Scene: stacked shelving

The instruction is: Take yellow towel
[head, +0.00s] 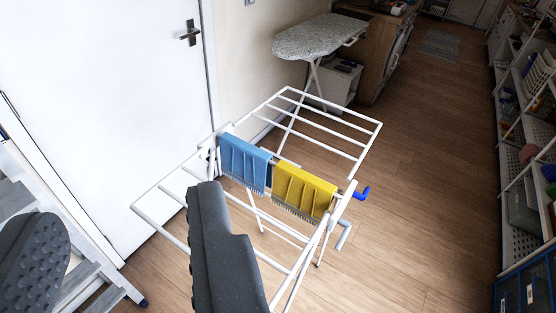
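A yellow towel (303,193) hangs folded over a bar in the middle of a white drying rack (364,155). A blue towel (244,163) hangs on the same bar, just left of it. My gripper (120,208) shows as two dark grey ridged fingers, spread wide apart with nothing between them. One finger is at the lower left edge, the other at lower centre. In the picture, both fingers lie to the left of the yellow towel, and neither touches it. The right finger hides part of the rack's near side.
A white door (100,100) fills the left, with a step ladder (75,275) below. An ironing board (320,36) and a wooden cabinet (376,50) stand behind the rack. Loaded shelving (512,155) lines the right. The wooden floor (430,170) between rack and shelving is clear.

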